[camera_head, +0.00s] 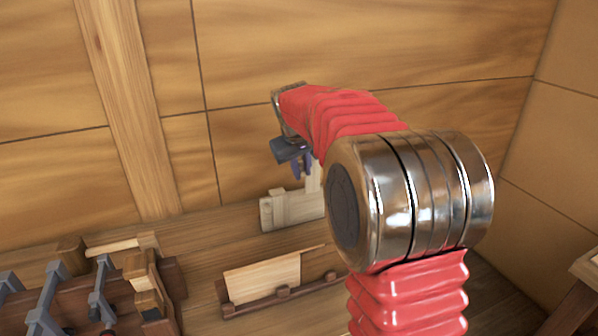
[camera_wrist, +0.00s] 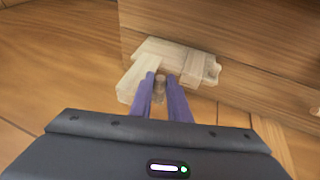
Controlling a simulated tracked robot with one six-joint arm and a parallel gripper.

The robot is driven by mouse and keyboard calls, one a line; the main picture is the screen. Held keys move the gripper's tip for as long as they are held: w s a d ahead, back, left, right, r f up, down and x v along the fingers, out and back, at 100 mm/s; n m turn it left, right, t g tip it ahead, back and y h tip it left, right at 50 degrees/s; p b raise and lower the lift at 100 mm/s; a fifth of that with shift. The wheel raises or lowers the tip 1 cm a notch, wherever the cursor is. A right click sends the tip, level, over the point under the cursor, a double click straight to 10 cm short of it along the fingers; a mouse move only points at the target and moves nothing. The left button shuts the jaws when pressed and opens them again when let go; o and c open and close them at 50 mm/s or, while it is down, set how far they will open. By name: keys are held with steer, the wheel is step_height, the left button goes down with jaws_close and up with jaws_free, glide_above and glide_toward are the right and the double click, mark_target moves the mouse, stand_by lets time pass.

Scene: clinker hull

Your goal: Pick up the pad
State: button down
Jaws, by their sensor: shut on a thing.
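My gripper (camera_wrist: 160,88) has two purple fingers, shut on a small brownish piece (camera_wrist: 160,96), which I take to be the pad. Only a little of this piece shows between the fingers, and its full shape is hidden. In the head view my gripper (camera_head: 302,168) points down in front of the plank wall, and the pad cannot be made out there. A pale wooden fitting (camera_wrist: 180,58) lies just beyond the fingertips; in the head view it stands by the wall foot (camera_head: 285,210). I cannot tell whether the pad touches it.
A rack with a pale board (camera_head: 262,277) lies on the planks in front. Grey clamps and wooden blocks (camera_head: 100,300) crowd the lower left. A wooden upright (camera_head: 125,110) runs up the wall. A wooden table corner (camera_head: 585,275) shows at the right edge.

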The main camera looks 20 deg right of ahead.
steer(key=s, duration=1.8)
steer(key=shift+s, duration=0.1)
